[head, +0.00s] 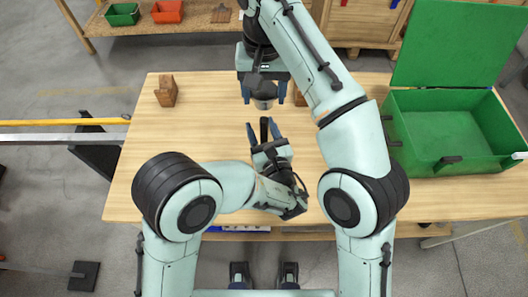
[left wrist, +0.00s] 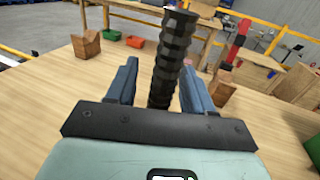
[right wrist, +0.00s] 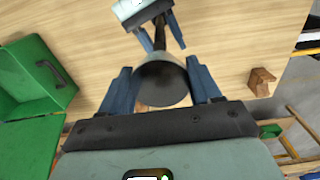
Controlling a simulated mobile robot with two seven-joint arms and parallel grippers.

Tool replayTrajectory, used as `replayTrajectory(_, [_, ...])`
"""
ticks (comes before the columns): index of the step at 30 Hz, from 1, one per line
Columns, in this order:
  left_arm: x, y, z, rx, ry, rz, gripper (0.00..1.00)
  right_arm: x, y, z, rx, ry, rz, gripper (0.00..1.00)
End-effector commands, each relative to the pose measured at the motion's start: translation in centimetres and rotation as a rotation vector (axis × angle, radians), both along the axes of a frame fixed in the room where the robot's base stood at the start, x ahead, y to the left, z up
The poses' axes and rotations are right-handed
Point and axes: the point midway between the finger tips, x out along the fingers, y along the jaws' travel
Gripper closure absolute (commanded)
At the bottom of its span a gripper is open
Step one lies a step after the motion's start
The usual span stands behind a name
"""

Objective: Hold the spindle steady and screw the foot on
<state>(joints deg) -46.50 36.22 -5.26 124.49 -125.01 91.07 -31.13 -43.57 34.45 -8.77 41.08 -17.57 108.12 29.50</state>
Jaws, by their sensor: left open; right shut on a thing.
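My left gripper (head: 262,126) is open, with its fingers on either side of the dark spindle (head: 264,129). In the left wrist view the spindle (left wrist: 172,62) is black, ribbed and slightly tilted, and visible gaps separate it from the fingers. My right gripper (head: 264,92) is shut on the grey foot (head: 264,96), just beyond the spindle. In the right wrist view the foot (right wrist: 163,82) is a round, flared piece between the fingers. The spindle (right wrist: 160,34) shows behind its far end. I cannot tell whether foot and spindle touch.
A wooden block (head: 166,90) stands at the table's (head: 140,190) far left. Another wooden block (left wrist: 222,92) shows in the left wrist view. An open green box (head: 445,125) occupies the table's right end. The left part of the table is mostly clear.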

Motion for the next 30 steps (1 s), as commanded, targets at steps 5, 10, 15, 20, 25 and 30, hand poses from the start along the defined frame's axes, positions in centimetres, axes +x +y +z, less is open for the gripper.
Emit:
replayTrajectory(5, [0.0,0.0,0.0,0.000,0.000,0.000,0.54,0.0,0.0,0.0,0.001,-0.001,0.000,0.80])
replayTrajectory(10, [0.0,0.0,0.0,0.000,0.000,0.000,1.00,0.0,0.0,0.0,0.001,-0.001,0.000,0.80])
replayTrajectory(15, [0.0,0.0,0.0,0.000,0.000,0.000,1.00,0.0,0.0,-0.3,0.000,0.000,0.000,0.80])
replayTrajectory(20, [0.0,0.0,0.0,0.000,0.000,0.000,1.00,-0.1,-0.1,-1.9,-0.002,0.002,0.000,0.80])
replayTrajectory(25, [-0.1,0.0,0.0,0.000,0.001,0.000,1.00,-0.1,-0.1,-4.1,-0.002,0.002,0.000,0.80])
replayTrajectory(30, [-0.1,0.0,0.0,0.000,0.001,0.000,1.00,-0.1,0.0,-5.0,0.000,-0.002,0.000,0.80])
